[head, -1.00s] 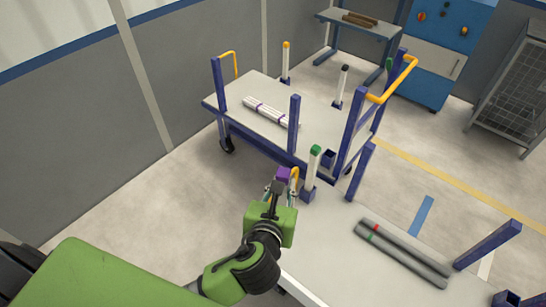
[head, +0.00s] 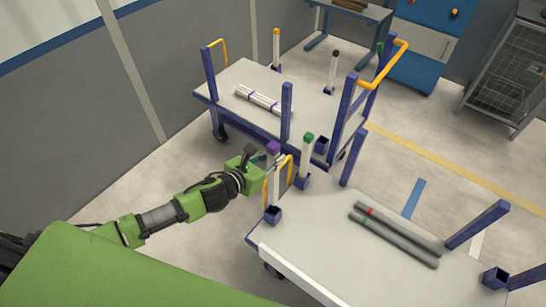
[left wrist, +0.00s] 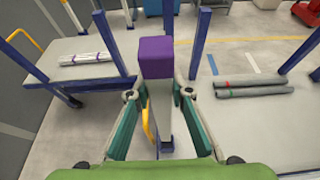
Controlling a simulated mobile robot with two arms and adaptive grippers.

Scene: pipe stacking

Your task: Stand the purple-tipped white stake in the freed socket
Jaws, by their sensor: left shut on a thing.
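The purple-tipped white stake (head: 273,148) is upright at the left corner of the near cart (head: 330,240). It also shows in the left wrist view (left wrist: 155,58). My left gripper (head: 268,160) is shut on it just below the purple tip, one finger on each side. In the head view its lower end meets the blue corner socket (head: 273,215); I cannot tell how deep it sits, or whether it is fully inside. My right gripper is not in view.
A green-tipped stake (head: 308,150) stands close by to the right, with a yellow handle (head: 266,190) beside the corner. Two grey pipes (head: 395,238) lie on the near cart. The far cart (head: 240,78) holds white pipes (head: 262,99). An empty socket (head: 495,278) is at right.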

